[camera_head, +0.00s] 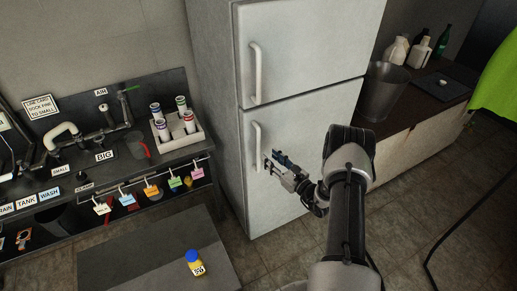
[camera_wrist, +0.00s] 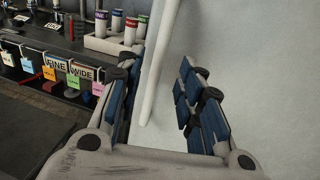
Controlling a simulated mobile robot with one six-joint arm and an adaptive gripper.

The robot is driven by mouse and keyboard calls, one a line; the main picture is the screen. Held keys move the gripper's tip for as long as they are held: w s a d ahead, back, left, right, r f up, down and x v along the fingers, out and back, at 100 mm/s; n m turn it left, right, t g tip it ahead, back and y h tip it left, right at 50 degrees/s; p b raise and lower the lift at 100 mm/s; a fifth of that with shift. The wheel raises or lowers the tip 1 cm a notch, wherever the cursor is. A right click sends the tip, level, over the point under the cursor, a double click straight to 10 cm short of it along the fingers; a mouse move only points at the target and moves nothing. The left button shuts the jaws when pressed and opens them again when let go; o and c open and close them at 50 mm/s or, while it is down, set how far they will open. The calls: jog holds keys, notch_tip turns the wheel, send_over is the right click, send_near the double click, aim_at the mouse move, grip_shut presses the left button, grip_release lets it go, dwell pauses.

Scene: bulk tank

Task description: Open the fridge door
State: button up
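The fridge (camera_head: 300,130) is white, with an upper door (camera_head: 310,50) and a lower door (camera_head: 305,165), both closed. Each door has a vertical bar handle near its left edge: the upper handle (camera_head: 255,73) and the lower handle (camera_head: 257,147). My gripper (camera_head: 274,161) is in front of the lower door, near the lower handle. In the wrist view my gripper (camera_wrist: 160,105) is open, with blue-padded fingers apart. A white handle bar (camera_wrist: 158,65) runs down between the fingers, closer to the left one. I cannot tell whether either finger touches it.
A workbench (camera_head: 95,165) with a white tray of tubes (camera_head: 177,131) stands left of the fridge. A yellow bottle (camera_head: 194,262) sits on a low dark surface (camera_head: 150,250). A grey bucket (camera_head: 383,92) and counter (camera_head: 430,90) are at right. Floor in front of the fridge is clear.

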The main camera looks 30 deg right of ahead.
aim_at(259, 147)
jog(key=b+x, duration=0.1)
jog(key=x, duration=0.7)
jog(key=shift+w+a, duration=0.1)
jog(key=shift+w, duration=0.2)
jog(key=shift+c, duration=0.5)
grip_shut()
